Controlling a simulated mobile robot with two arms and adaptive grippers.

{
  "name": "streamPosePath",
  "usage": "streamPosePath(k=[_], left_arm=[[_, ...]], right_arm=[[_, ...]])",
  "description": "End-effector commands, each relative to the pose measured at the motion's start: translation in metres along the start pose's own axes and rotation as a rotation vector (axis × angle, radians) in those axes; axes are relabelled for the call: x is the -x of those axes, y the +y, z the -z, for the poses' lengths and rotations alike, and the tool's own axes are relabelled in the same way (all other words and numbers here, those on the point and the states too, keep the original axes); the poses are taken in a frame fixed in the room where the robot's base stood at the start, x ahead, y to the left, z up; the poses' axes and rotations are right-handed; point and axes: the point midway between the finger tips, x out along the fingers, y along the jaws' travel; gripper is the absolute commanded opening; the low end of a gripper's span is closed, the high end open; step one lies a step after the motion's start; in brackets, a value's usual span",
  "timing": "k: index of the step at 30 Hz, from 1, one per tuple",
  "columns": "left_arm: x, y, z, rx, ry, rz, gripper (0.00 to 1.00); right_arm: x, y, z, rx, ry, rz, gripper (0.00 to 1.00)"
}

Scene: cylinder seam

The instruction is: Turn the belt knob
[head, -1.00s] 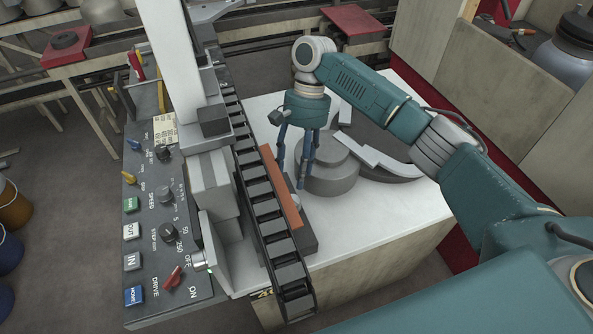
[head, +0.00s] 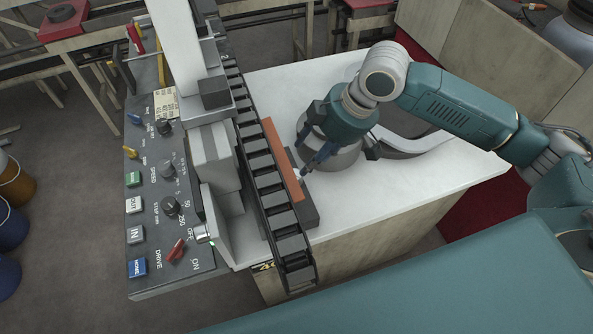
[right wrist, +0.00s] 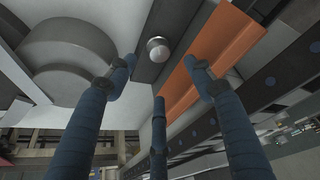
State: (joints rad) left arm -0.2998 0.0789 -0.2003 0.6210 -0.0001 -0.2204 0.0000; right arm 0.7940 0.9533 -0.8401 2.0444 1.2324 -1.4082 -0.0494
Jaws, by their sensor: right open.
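A small silver round knob (right wrist: 157,49), which I take for the belt knob, sits on a dark grey bar (right wrist: 151,70) beside an orange strip (right wrist: 215,55). In the head view only a light speck near my fingertips may be this knob. My right gripper (head: 306,167) is open and empty, tilted down toward the bar beside the orange strip (head: 284,160). In the right wrist view its blue fingers (right wrist: 160,76) are spread, with the knob just beyond the tips; I cannot tell whether any touches it. My left gripper is not in view.
A control panel (head: 150,225) with several knobs, buttons and a red drive switch (head: 175,250) lies at left. A black cable chain (head: 268,180) runs beside the orange strip. Grey round steps (head: 345,160) stand behind my gripper. The white tabletop (head: 385,205) is clear in front.

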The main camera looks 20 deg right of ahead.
Motion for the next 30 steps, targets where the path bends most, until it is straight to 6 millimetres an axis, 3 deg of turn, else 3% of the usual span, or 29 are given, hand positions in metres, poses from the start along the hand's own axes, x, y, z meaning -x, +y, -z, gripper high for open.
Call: streamPosePath(k=[15,21,29,30], left_arm=[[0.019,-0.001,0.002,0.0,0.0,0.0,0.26],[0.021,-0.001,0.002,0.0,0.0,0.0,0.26],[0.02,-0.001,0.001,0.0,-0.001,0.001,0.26],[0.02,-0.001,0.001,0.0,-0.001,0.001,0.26]], right_arm=[[-0.087,-0.001,0.0,-0.006,-0.003,0.004,0.53],[-0.1,0.0,0.0,-0.004,-0.002,0.001,0.53],[-0.101,0.0,0.0,-0.004,-0.002,0.001,0.53],[-0.101,0.0,0.0,-0.004,-0.002,0.001,0.45]])
